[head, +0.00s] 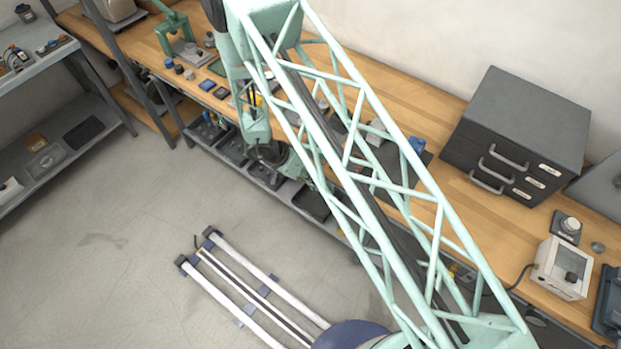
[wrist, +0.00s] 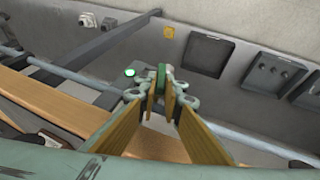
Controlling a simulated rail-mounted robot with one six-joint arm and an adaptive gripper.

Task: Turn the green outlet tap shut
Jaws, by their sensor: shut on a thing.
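My gripper (wrist: 161,98) shows in the wrist view, its two long wood-coloured fingers closing in toward the picture's middle. The small green tap (wrist: 161,76) is at their tips, and the fingers are shut on it. Only its upper part shows; the fingers hide the rest, so I cannot tell how far it is turned. In the head view my pale green lattice arm crosses the picture, and the tap cannot be made out there.
A grey bar (wrist: 112,38) and a grey wall with a dark square panel (wrist: 205,54) lie beyond the fingers. A small green light (wrist: 130,72) is left of the tap. The bench (head: 445,205) carries a dark drawer cabinet (head: 520,130). Floor (head: 110,265) is clear at left.

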